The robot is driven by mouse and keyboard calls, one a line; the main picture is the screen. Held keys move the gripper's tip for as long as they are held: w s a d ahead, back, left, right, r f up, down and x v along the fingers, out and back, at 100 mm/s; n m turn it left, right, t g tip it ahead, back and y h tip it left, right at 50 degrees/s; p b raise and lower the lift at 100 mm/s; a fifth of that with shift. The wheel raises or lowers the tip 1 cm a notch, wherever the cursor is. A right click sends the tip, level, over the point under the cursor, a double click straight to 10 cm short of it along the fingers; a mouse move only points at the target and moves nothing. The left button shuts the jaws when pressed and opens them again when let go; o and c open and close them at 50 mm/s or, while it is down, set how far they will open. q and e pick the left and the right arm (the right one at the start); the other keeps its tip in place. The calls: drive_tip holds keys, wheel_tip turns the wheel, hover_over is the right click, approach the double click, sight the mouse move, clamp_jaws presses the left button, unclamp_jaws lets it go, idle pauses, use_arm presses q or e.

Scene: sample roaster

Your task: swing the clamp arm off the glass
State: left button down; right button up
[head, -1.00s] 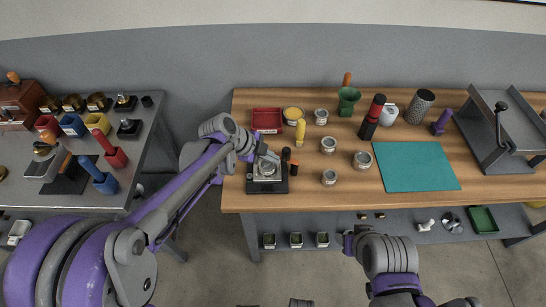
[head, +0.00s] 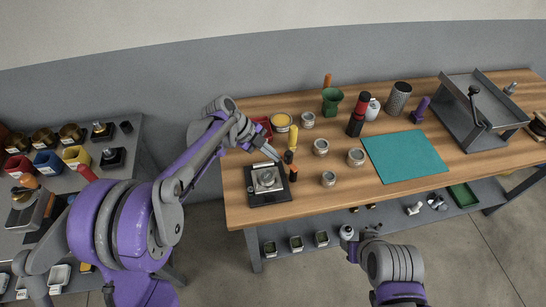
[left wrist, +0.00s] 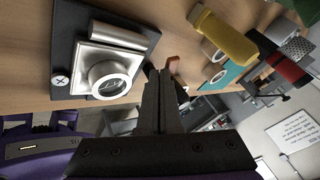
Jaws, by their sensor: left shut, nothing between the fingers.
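A black base plate (head: 270,196) with a silver metal fixture (head: 265,180) stands near the left front of the wooden table. In the left wrist view the fixture (left wrist: 105,72) has a round glass-like ring at its centre and a silver bar along one side. Two small dark upright pieces (head: 293,174) stand just right of it; I cannot tell which part is the clamp arm. My left gripper (head: 276,157) is shut and empty, just behind and right of the fixture. Its closed fingers (left wrist: 158,100) partly hide a dark piece. My right gripper (head: 348,234) is low before the table, its fingers unclear.
A red tray (head: 263,124) is partly behind my left arm. Several tins, a green cup (head: 331,101) and a red-black bottle (head: 358,114) are farther right. A teal mat (head: 405,158) lies bare.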

use_arm(q)
drive_tip(key=shift+w+d, duration=0.55)
drive_tip(key=shift+w, duration=0.1)
drive_tip(key=shift+w+d, duration=0.25)
drive_tip(key=shift+w, duration=0.1)
use_arm(e)
drive_tip(key=shift+d+r, duration=0.15)
use_arm(q)
drive_tip(key=shift+w+d, duration=0.15)
